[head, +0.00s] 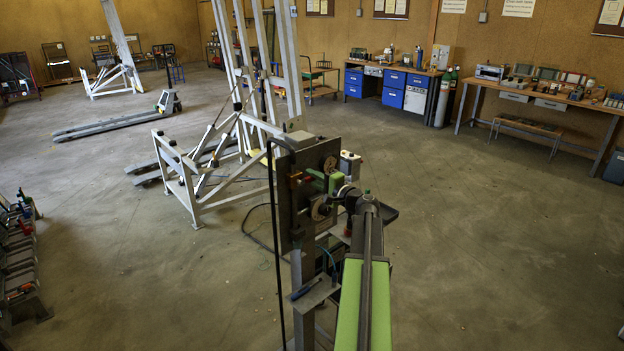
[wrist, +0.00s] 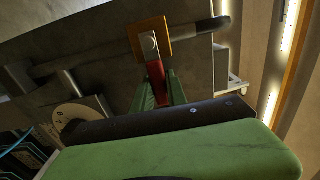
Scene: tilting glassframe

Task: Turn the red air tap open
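The red air tap shows in the wrist view as a red lever (wrist: 156,83) below an orange-yellow square block (wrist: 152,40) with a grey plate on it. In the head view the red of the tap (head: 296,177) shows at the front of an upright dark panel. My gripper (wrist: 160,88) has its green fingers on both sides of the red lever, and no clear gap shows between them. In the head view my gripper (head: 319,181) is at the panel, with its tips partly hidden. The lever's lower end is hidden between the fingers.
The dark panel (head: 301,215) stands on a post, with a black hose along its left side. A round pale disc (wrist: 75,115) is low left in the wrist view. A white metal frame (head: 190,180) stands behind left. The floor to the right is clear.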

